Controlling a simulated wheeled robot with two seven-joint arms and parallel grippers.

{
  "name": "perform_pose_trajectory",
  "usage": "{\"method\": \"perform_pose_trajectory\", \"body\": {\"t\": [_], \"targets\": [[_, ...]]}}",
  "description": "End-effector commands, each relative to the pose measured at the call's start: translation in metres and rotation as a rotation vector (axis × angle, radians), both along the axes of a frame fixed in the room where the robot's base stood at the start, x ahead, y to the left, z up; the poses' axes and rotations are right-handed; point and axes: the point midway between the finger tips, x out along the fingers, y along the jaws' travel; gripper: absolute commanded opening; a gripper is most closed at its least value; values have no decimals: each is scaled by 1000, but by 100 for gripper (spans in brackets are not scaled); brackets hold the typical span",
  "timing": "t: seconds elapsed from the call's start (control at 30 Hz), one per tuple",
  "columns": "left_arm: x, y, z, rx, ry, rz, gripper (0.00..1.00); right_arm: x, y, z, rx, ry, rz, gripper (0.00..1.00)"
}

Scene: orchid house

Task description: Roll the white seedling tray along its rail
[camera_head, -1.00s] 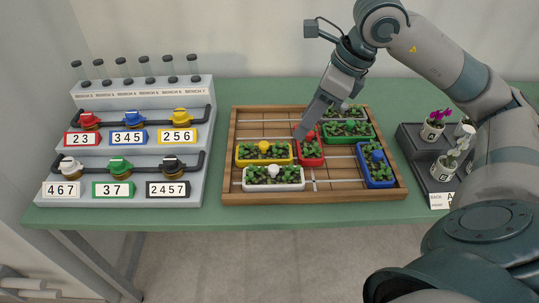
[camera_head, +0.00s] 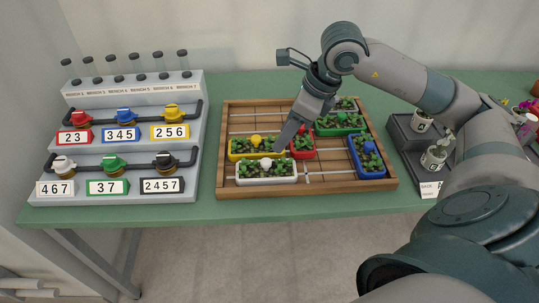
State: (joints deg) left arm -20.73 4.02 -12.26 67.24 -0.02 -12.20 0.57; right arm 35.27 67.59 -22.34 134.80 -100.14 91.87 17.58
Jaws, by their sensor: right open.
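The white seedling tray (camera_head: 266,180) lies at the front left of the wooden rail frame (camera_head: 300,193). It holds green seedlings and has a white knob (camera_head: 266,162) on top. My right gripper (camera_head: 282,146) points down and left, its tips just behind and to the right of the white knob. It is open, with nothing seen in it; the gap between the fingers is hard to make out. Whether the tips touch any tray cannot be told. My left gripper is not in view.
The yellow tray (camera_head: 232,153) is behind the white one, the red tray (camera_head: 302,154) behind right. The blue tray (camera_head: 368,166) and green tray (camera_head: 340,132) stand further right. Right of the white tray the rail is bare. A valve stand (camera_head: 190,150) is left, pots (camera_head: 434,158) right.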

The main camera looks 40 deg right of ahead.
Motion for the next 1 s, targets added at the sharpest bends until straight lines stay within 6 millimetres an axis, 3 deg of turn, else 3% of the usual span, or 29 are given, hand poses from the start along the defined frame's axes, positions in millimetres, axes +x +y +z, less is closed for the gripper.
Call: {"method": "perform_pose_trajectory", "body": {"t": [0.5, 0.73, 1.0], "targets": [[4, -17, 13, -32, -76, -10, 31, 26, 20, -79, 2, 3, -1, 41], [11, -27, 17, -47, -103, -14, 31, 31, 23, -93, 1, 1, 0, 41], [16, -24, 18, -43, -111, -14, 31, 32, 23, -95, 0, 0, 0, 41]]}}
